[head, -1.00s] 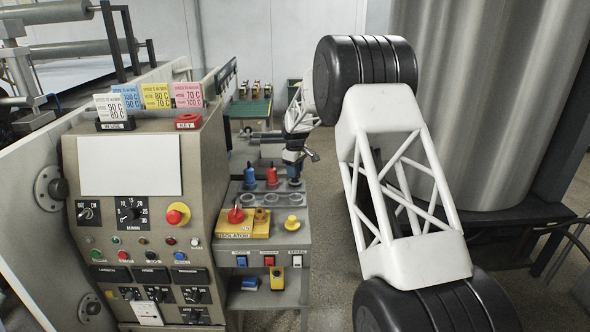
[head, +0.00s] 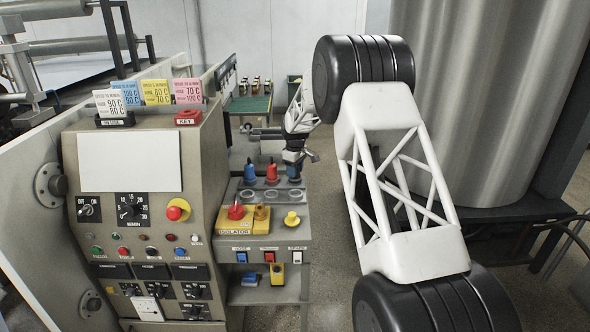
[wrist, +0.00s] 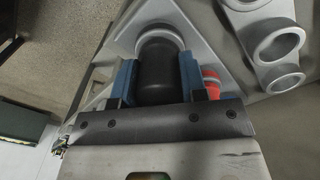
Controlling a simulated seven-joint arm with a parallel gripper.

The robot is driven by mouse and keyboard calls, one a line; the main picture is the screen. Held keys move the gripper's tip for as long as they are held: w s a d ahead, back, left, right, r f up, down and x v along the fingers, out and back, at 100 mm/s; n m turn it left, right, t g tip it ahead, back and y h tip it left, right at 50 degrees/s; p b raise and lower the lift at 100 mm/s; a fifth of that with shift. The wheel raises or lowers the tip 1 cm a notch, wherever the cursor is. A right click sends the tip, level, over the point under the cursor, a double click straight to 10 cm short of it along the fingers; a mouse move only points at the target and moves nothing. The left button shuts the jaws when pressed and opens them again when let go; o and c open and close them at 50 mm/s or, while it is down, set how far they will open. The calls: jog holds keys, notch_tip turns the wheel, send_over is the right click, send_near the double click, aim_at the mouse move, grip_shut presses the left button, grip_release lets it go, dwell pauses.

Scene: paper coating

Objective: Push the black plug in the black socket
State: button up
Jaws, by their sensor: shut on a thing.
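My gripper (head: 294,172) is at the right end of the back row on the small side bench. In the wrist view its two blue fingers (wrist: 157,82) are shut on the black plug (wrist: 157,72), one on each side. The plug's far end meets a pale ring (wrist: 161,32); I cannot tell how deep it sits in it. In the head view the plug is mostly hidden by my gripper. Three empty ring sockets lie in front, the right one (head: 294,194) nearest below my gripper. Two empty rings also show in the wrist view (wrist: 280,41).
A red plug (head: 272,173) and a blue plug (head: 250,173) stand left of my gripper. The control cabinet (head: 215,150) rises at the left.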

jog(key=shift+f, duration=0.15)
jog(key=o, duration=1)
jog(key=shift+o, duration=0.2)
jog(key=shift+r, duration=3.9)
jog(key=shift+r, duration=0.1)
